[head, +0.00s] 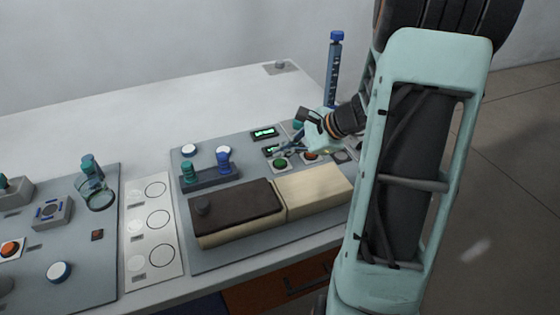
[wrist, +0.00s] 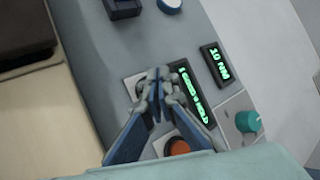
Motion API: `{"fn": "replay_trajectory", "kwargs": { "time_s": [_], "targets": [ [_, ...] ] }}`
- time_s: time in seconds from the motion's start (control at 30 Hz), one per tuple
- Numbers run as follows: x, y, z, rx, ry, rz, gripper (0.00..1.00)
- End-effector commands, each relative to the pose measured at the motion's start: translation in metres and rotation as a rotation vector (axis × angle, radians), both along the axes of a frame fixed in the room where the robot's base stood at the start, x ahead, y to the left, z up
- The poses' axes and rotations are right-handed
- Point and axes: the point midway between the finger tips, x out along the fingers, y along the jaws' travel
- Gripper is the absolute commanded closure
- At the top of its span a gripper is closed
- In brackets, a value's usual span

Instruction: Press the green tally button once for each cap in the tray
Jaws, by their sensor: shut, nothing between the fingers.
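The green tally button (head: 280,162) sits on a white square plate on the grey panel. My gripper (head: 290,149) is shut and empty, just behind and above it in the head view. No loose caps show, and I cannot tell which container is the tray.
An orange button (wrist: 178,146) is close beside my fingers. Two displays with green text, one small (wrist: 217,62) and one longer (wrist: 193,93), and a teal knob (wrist: 248,121) are nearby. A dark rack (head: 210,177) holds green-topped and blue-topped pieces. A tall blue column (head: 334,70) stands behind.

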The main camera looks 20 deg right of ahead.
Motion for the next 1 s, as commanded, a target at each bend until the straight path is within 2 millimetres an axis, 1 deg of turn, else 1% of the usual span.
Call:
{"fn": "replay_trajectory", "kwargs": {
  "time_s": [0.47, 0.77, 1.0],
  "targets": [
    [0.0, 0.0, -0.0002, 0.0, 0.0, 0.0, 1.0],
    [0.0001, 0.0, -0.0092, 0.0, 0.0, 0.0, 1.0],
    [0.0001, 0.0, -0.0084, 0.0, 0.0, 0.0, 1.0]
  ]
}}
